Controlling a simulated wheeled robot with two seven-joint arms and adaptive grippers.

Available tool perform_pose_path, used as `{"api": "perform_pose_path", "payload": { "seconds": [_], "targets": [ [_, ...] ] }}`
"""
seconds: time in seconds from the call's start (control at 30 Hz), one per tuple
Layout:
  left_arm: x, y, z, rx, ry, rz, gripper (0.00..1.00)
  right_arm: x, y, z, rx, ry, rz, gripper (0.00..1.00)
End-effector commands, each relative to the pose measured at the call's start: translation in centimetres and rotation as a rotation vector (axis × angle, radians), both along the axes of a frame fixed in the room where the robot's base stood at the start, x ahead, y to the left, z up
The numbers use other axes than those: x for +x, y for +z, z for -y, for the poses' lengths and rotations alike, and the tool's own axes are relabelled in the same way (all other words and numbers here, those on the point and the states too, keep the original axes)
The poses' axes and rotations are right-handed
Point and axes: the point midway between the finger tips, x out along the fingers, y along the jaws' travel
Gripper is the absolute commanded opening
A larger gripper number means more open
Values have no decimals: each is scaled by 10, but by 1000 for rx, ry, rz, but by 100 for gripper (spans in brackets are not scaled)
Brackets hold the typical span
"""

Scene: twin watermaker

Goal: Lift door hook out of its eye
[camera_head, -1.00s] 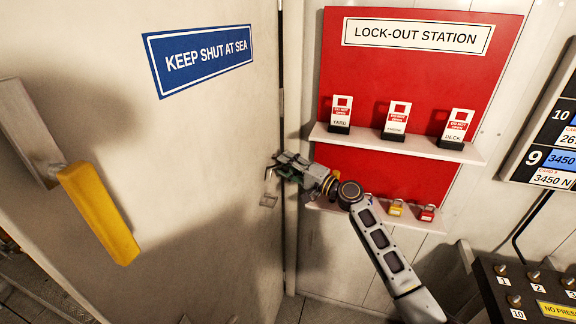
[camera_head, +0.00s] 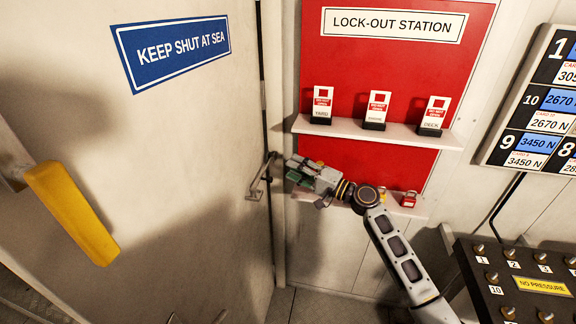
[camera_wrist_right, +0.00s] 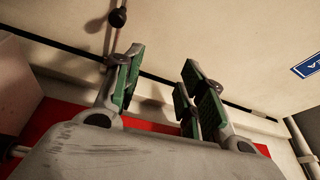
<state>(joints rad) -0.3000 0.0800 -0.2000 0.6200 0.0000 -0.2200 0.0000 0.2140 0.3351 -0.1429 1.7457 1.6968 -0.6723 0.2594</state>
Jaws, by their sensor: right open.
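The door hook (camera_head: 265,174) is a thin metal piece at the door's right edge in the head view. Its lower end is by a small plate (camera_head: 253,194) on the door; whether it sits in the eye is too small to tell. My right gripper (camera_head: 287,167) is just right of the hook, with its arm coming from the lower right. In the right wrist view its green-padded fingers (camera_wrist_right: 163,75) are spread apart with nothing between them. A dark rod with a ball end (camera_wrist_right: 117,17) shows beyond the left finger. My left gripper is not seen.
The pale door with its blue sign (camera_head: 172,50) fills the left, with a yellow handle (camera_head: 72,213). Right of the gripper is the red lock-out board (camera_head: 345,62) with a tag shelf (camera_head: 350,130) above my arm. A black control box (camera_head: 480,258) stands lower right.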

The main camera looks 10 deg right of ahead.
Motion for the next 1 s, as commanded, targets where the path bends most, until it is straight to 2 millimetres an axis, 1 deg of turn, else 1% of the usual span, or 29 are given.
{"api": "perform_pose_path", "payload": {
  "seconds": [0.1, 0.2, 0.4, 0.8, 0.93, 1.0],
  "targets": [
    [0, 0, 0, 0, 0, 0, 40, -7, -2, 10, 0, -2, -1, 40],
    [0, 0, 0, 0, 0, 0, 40, -12, -3, 14, 0, 0, -1, 40],
    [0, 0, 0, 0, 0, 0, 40, -16, -3, 19, -1, 0, 1, 40],
    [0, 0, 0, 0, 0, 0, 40, -17, -4, 19, -5, 1, 0, 40],
    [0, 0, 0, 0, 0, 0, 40, -23, -11, 14, -33, 9, 3, 40],
    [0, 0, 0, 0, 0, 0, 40, -29, -17, 9, -64, 20, 7, 40]
  ]
}}
